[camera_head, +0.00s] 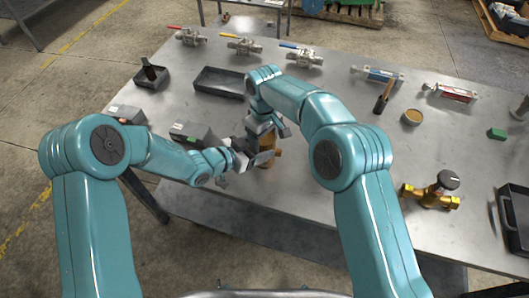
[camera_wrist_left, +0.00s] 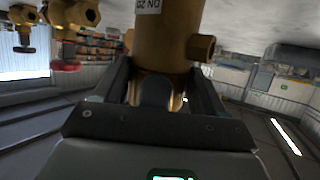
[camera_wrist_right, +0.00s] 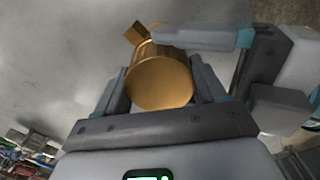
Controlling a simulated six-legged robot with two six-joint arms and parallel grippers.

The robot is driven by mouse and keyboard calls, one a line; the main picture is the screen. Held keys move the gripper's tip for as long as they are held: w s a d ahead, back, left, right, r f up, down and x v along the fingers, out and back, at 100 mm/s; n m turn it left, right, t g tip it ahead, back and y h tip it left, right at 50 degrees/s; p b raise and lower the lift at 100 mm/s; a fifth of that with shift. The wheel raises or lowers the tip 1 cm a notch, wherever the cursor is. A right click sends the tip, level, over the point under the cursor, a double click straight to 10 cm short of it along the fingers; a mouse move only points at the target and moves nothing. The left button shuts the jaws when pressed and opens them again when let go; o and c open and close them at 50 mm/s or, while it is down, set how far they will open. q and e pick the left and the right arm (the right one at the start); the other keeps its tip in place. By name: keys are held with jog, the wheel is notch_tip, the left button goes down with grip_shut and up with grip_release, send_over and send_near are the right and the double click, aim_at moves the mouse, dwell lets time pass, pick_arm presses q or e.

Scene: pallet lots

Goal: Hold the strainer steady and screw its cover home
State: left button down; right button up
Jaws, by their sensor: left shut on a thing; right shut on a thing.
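The brass strainer (camera_head: 267,160) is near the table's front edge in the head view, mostly hidden by my grippers. In the left wrist view its body (camera_wrist_left: 168,35) carries a white label and a side port. My left gripper (camera_wrist_left: 155,90) is shut on this body. My right gripper (camera_head: 267,135) comes from above. In the right wrist view my right gripper (camera_wrist_right: 160,90) is shut on a round brass cover (camera_wrist_right: 160,82), its flat end facing the camera. A brass port (camera_wrist_right: 136,33) shows behind it. Whether the cover is fully seated cannot be told.
Ball valves (camera_head: 243,46) line the far edge. A black tray (camera_head: 218,81) and a small bin (camera_head: 151,77) stand behind my arms. Grey boxes (camera_head: 193,134) sit close to my left forearm. A brass valve (camera_head: 431,194) and another black tray (camera_head: 512,225) are at right.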

pick_arm(q)
jog(key=shift+r, duration=0.1)
pick_arm(e)
jog(key=shift+m, duration=1.2)
jog(key=o, duration=1.2)
jog(key=shift+c, duration=0.2)
jog(key=shift+r, duration=0.15)
